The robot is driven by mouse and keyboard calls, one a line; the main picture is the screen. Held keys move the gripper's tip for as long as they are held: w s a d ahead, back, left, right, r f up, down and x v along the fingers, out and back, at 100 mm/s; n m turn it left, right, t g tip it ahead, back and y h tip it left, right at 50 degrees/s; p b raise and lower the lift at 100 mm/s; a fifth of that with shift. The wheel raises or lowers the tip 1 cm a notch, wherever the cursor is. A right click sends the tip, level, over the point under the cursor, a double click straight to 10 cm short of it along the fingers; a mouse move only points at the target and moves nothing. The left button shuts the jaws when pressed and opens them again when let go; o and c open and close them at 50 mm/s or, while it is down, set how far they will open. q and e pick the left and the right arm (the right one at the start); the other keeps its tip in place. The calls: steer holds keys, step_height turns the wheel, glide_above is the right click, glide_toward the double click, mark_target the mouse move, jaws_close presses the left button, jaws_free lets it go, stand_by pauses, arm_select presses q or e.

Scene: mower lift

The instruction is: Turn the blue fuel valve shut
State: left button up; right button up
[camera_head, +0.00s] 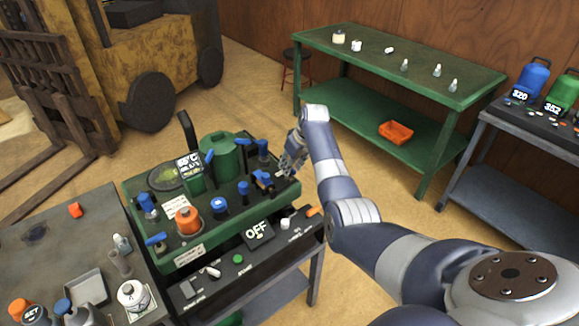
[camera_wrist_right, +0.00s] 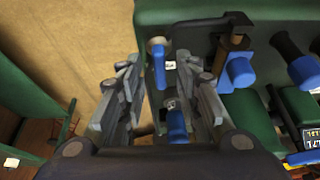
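My right gripper (camera_head: 290,160) is over the far right edge of the green machine (camera_head: 175,262), fingers pointing down. In the right wrist view my right gripper (camera_wrist_right: 157,80) is open, with a wide gap between its fingers. A blue lever handle (camera_wrist_right: 159,65) on a pale round base shows in that gap, near the fingertips, with a small label beside it. The labels are too small to read, so I cannot tell which is the fuel valve. My left gripper is out of view.
Other blue parts stand close by, including a blue knob (camera_wrist_right: 238,71) on a brown fitting and a blue-topped cap (camera_head: 219,204). A green tank (camera_head: 220,157) and orange knob (camera_head: 187,220) crowd the machine top. A green workbench (camera_head: 390,66) stands behind.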

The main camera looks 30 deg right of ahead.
steer(key=shift+x, duration=1.15)
steer(key=shift+c, duration=0.6)
jaws_close()
